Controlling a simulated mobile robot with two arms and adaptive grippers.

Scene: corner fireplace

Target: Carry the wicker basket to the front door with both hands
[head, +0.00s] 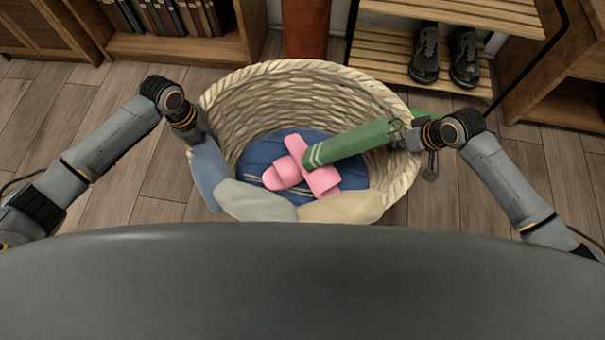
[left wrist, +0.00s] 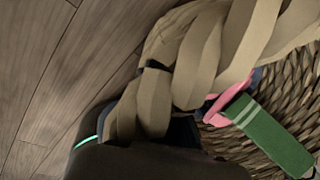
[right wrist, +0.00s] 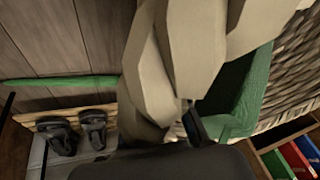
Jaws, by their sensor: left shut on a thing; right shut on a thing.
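The wicker basket (head: 290,78) is in front of me in the head view, with its opening facing up. Its braided rim also shows large in the left wrist view (left wrist: 235,45) and the right wrist view (right wrist: 190,45). My left gripper (head: 198,134) is shut on the basket's left rim. My right gripper (head: 410,140) is shut on the right rim, where a green striped cloth (head: 350,143) hangs into the basket. I cannot tell whether the cloth is pinched too. Pink slippers (head: 313,175) and a blue cloth (head: 262,152) lie inside. My own body hides the basket's near lower side. No door shows.
A slatted shoe rack (head: 385,70) with black shoes (head: 425,55) stands behind the basket on the right. A wooden bookshelf (head: 170,45) stands back left, and a wooden cabinet (head: 565,100) is at the right. Wooden floor (head: 120,120) is clear on the left.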

